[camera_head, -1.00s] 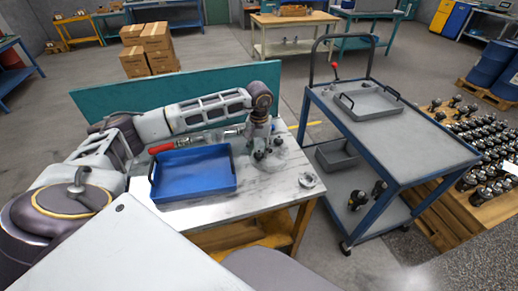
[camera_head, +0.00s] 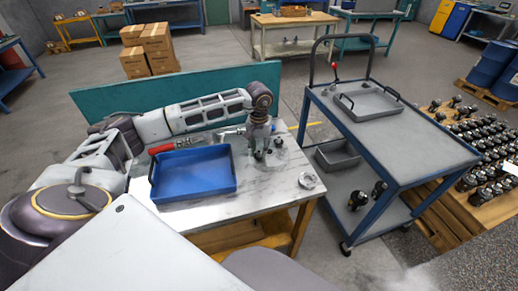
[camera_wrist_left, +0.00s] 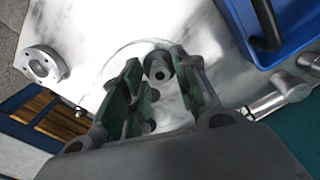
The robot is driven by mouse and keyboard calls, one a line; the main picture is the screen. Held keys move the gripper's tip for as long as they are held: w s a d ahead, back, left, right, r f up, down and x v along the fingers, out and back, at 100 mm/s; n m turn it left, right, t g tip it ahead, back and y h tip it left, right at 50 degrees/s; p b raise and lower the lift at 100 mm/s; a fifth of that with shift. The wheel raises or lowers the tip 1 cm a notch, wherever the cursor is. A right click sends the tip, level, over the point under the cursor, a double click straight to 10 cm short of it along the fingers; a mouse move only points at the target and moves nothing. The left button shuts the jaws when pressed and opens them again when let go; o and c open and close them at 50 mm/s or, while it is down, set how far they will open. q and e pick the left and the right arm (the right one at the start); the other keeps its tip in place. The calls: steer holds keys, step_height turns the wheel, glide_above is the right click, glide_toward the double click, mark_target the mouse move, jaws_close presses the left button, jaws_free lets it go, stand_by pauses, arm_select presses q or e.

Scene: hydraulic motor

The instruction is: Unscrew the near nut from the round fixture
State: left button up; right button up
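My left gripper (camera_head: 259,152) points down at the table in the head view. In the left wrist view its fingers, with green inner sides (camera_wrist_left: 157,68), stand apart, and pale surface shows between them. A dark cylindrical part with a round end (camera_wrist_left: 157,64), probably a nut on its post, stands between and just past the fingertips; contact is unclear. A second small dark part (camera_wrist_left: 153,97) shows below it. The round fixture (camera_wrist_left: 118,66) is a pale disc under the fingers, partly hidden. In the head view a dark knob (camera_head: 278,143) stands right of the gripper. My right gripper is not in view.
A blue tray (camera_head: 194,172) lies left of the gripper on the marble-like table (camera_head: 260,195). A red-handled tool (camera_head: 162,149) lies behind it. A metal flange ring (camera_head: 307,180) is at the table's right corner. A blue cart (camera_head: 400,145) stands to the right.

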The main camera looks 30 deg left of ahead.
mark_target(259, 152)
arm_select(q)
steer(key=shift+b, duration=0.35)
stand_by(0.7)
steer(key=c, duration=0.6)
steer(key=o, duration=0.6)
steer(key=shift+r, duration=0.2)
steer(key=shift+r+p, duration=0.75)
steer(key=shift+r, duration=0.85)
